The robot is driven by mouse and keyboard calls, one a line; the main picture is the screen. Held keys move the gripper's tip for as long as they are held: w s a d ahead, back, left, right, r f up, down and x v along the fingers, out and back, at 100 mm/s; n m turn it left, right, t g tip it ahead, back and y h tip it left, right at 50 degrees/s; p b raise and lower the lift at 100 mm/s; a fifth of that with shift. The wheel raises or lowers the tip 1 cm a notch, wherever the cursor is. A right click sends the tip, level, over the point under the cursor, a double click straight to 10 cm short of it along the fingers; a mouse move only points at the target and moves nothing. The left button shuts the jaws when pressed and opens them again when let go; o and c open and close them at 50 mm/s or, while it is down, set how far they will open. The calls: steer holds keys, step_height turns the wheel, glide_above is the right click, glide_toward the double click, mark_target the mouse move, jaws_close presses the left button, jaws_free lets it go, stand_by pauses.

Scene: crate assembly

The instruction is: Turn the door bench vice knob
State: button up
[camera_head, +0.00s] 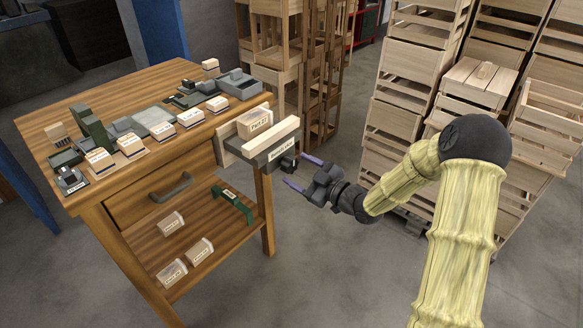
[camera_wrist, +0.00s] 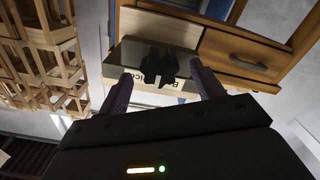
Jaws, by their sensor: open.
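The bench vice (camera_head: 262,151) is fixed to the right end of the wooden workbench, with a labelled dark front face and pale wooden jaws. Its black knob (camera_head: 288,163) sticks out from that face towards my gripper (camera_head: 303,172). My gripper is open, with its two purple fingers pointing at the knob and apart from each other. In the wrist view, the knob (camera_wrist: 158,66) shows between and a little beyond the fingertips of my gripper (camera_wrist: 162,82), in front of the vice's face (camera_wrist: 130,58). I cannot tell whether either finger touches the knob.
The workbench (camera_head: 150,85) carries several labelled boxes and grey parts on top. Its drawer (camera_head: 160,190) is shut, and a lower shelf (camera_head: 215,235) holds labelled packets and a green part. Wooden crates (camera_head: 405,90) are stacked behind my arm.

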mark_target(294, 167)
steer(key=shift+x, duration=1.65)
steer(key=c, duration=1)
